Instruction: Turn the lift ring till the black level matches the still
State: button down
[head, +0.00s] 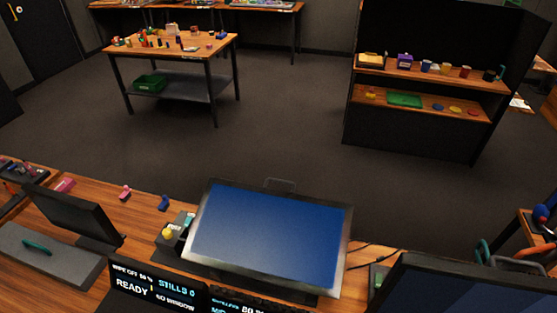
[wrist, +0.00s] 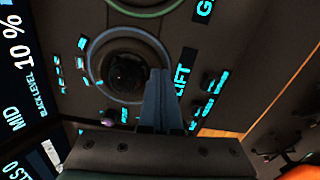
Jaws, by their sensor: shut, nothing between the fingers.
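The lift ring (wrist: 93,48), a grey circle around a dark ball (wrist: 124,72), sits on the black panel in the wrist view. The LIFT label (wrist: 182,78) is beside it. My gripper (wrist: 159,74) is shut and empty, its fingertips overlapping the ring's label-side edge. I cannot tell whether they touch it. The panel display (wrist: 28,85) reads "BLACK LEVEL", "10 %" and "MID". In the head view a display (head: 155,286) reads "WIPE OFF 50 %", "STILLS 0", "READY" and "NO WINDOW". A large monitor (head: 270,235) shows plain blue. My gripper is outside the head view.
A second, green-edged ring (wrist: 145,8) lies at the top of the wrist view. Small cyan-lettered labels surround the lift ring. An orange object (wrist: 300,172) is at the lower right. A dark monitor (head: 72,215) and another screen (head: 460,285) flank the blue monitor on the desk.

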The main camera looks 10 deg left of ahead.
jog(key=shift+s+d+f+n, duration=0.1)
jog(key=shift+d+n, duration=0.15)
jog(key=shift+n, duration=0.15)
jog(key=shift+d+n, duration=0.25)
jog(key=shift+n, duration=0.55)
notch_tip(320, 180, up, 9)
jog(key=p, duration=0.9)
jog(key=shift+w, duration=0.25)
jog(key=shift+a+r, duration=0.1)
jog(key=shift+r, duration=0.1)
